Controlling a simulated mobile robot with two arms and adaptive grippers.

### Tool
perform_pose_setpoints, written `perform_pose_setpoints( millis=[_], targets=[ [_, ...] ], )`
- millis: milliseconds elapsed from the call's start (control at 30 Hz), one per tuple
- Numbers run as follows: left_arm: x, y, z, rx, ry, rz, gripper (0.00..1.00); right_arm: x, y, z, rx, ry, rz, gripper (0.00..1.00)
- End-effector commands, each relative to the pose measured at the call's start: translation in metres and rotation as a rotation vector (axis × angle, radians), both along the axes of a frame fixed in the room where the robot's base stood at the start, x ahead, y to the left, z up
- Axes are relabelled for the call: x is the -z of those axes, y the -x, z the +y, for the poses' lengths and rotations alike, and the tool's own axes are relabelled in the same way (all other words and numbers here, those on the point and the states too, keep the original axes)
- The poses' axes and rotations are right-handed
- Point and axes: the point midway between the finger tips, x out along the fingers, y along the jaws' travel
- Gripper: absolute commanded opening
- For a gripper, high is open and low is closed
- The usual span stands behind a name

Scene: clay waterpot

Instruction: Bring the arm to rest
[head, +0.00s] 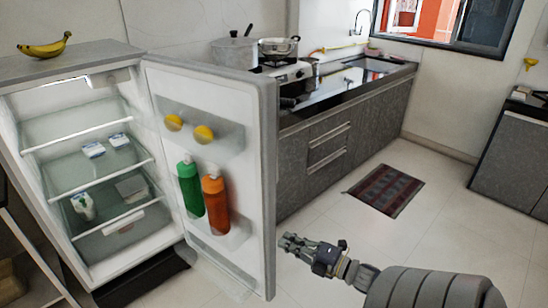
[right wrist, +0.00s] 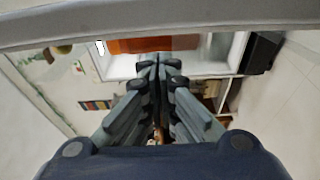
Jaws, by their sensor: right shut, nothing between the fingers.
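My right gripper (head: 297,246) is in the head view at the lower middle, on the arm that comes in from the lower right. It is shut and empty, just right of the open fridge door (head: 262,190). In the right wrist view the two fingers (right wrist: 157,70) meet at the middle with nothing held. A grey edge crosses the top of that view, close to the camera. My left gripper is not in view.
The open fridge (head: 75,130) stands at the left, with bottles and round yellow items in its door. Bananas (head: 45,46) lie on top. A counter (head: 350,115) with stove and pots runs behind. A dark red mat (head: 386,190) lies on the otherwise clear floor.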

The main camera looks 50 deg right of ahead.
Motion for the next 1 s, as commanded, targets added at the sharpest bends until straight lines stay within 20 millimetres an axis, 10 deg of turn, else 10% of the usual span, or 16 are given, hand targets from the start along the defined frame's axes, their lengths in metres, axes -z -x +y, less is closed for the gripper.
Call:
perform_pose_setpoints(
  millis=[567, 800, 1000],
  targets=[
    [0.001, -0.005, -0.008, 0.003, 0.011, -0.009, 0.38, 0.01, 0.024, -0.011, 0.018, -0.025, 0.021, 0.0],
    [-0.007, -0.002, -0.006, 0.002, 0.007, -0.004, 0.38, 0.132, 0.059, -0.01, 0.245, -0.314, 0.298, 0.0],
    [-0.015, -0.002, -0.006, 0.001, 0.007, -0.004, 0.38, 0.264, 0.124, 0.037, 0.499, -0.621, 0.617, 0.0]
  ],
)
